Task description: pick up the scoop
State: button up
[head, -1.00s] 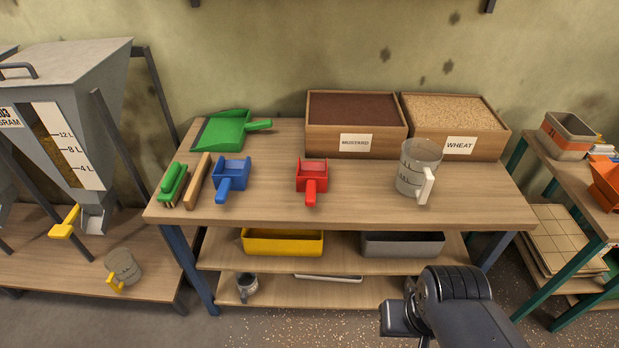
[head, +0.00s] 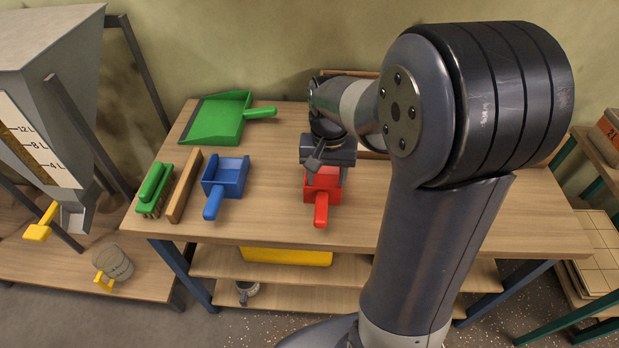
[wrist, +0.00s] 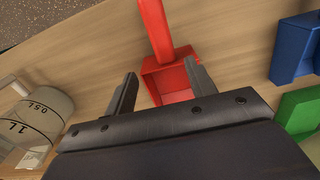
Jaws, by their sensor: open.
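A red scoop (head: 322,190) lies on the wooden table, its handle toward the front edge. A blue scoop (head: 226,177) lies to its left. My gripper (head: 326,164) is at the rear of the red scoop and covers part of its pan. In the wrist view my gripper (wrist: 160,72) is open, with the red scoop (wrist: 165,76) showing between and beyond the two fingers. I cannot tell whether a finger touches it. The blue scoop (wrist: 294,48) is at the right edge there.
A green dustpan (head: 216,120), a green brush (head: 155,188) and a wooden bar (head: 186,186) lie at the left. In the wrist view a clear measuring jug (wrist: 38,122) stands at the left. My arm hides most of the table's right side.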

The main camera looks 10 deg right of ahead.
aim_at(322, 196)
notch_tip(322, 196, down, 5)
jog(key=shift+f, duration=0.1)
jog(key=f, duration=0.5)
jog(key=shift+w+a, duration=0.15)
jog(key=shift+a, duration=0.15)
grip_shut()
notch_tip(322, 196, up, 10)
jog(key=shift+r, duration=0.1)
dwell(0.7)
